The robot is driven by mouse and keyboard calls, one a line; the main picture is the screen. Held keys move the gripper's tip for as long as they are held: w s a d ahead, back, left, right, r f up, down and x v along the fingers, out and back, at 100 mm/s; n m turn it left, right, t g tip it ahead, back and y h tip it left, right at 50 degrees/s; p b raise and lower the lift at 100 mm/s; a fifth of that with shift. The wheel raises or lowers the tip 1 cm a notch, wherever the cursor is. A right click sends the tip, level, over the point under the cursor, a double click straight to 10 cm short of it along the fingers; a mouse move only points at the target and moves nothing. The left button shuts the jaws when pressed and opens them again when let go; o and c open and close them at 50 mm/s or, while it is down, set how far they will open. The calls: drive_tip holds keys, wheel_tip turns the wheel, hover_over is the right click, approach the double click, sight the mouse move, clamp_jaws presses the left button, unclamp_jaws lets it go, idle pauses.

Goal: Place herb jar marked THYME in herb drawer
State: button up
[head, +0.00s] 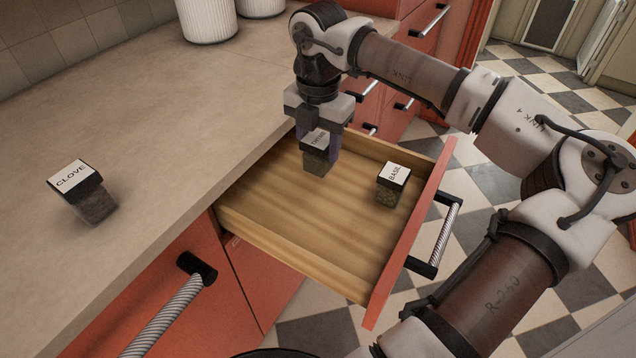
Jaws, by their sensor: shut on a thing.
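The herb jar marked THYME (317,162) has a dark lid with a white label and greenish contents. My gripper (320,147) is shut on it from above, with a finger on each side of the lid. The jar is upright over the back part of the open herb drawer (290,229). I cannot tell whether its base touches the drawer floor. The drawer is pale wood inside with a red front.
A jar marked BASIL (392,185) stands in the drawer near its front. A jar marked CLOVE (82,190) stands on the counter (160,130). White ribbed canisters (207,20) stand at the back. The drawer's near half is clear.

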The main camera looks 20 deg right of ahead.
sight(319, 138)
drive_tip(key=shift+f+b, duration=1.45)
drive_tip(key=shift+f, duration=2.15)
drive_tip(key=shift+f, duration=0.1)
drive_tip(key=o, duration=1)
drive_tip(key=shift+o, duration=0.2)
wheel_tip(319, 138, up, 12)
drive_tip(key=shift+r, duration=0.15)
